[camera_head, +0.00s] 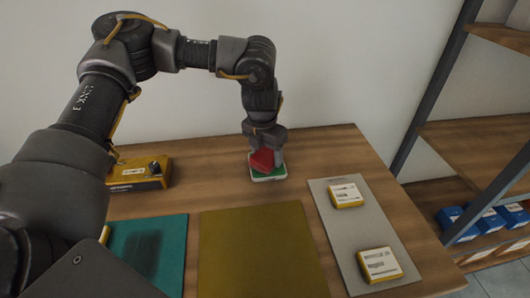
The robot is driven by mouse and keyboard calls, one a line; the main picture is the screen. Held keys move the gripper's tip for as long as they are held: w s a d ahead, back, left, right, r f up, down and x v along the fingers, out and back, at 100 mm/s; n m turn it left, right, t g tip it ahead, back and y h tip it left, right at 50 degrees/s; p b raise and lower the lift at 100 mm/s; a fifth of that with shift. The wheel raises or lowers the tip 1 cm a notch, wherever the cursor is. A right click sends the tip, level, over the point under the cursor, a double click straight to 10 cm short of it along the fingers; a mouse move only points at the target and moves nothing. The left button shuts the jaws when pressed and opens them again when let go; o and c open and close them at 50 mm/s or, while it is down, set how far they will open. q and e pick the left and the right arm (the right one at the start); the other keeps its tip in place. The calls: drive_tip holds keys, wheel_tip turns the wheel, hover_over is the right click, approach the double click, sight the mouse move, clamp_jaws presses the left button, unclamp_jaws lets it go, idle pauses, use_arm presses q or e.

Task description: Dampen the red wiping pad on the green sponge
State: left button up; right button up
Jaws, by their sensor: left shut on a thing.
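My left gripper (266,157) points down at the back of the wooden table and is shut on the red wiping pad (262,161). The pad is directly over the green sponge (273,174), which sits in a shallow pale tray (268,180). The pad appears to be at or very near the sponge's top; I cannot tell if they touch. The pad and gripper hide part of the sponge. My right gripper is not in view.
A teal mat (173,233) with a dark smudge and an olive mat (260,250) lie in front. A grey strip (348,225) holds two yellow-edged blocks (346,195). A yellow box (141,174) stands at left. A shelf (470,145) is at right.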

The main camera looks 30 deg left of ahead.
sight(266, 154)
use_arm(q)
wheel_tip(266, 154, up, 7)
drive_tip(key=p, duration=0.5)
drive_tip(key=shift+p, duration=0.35)
idle(0.7)
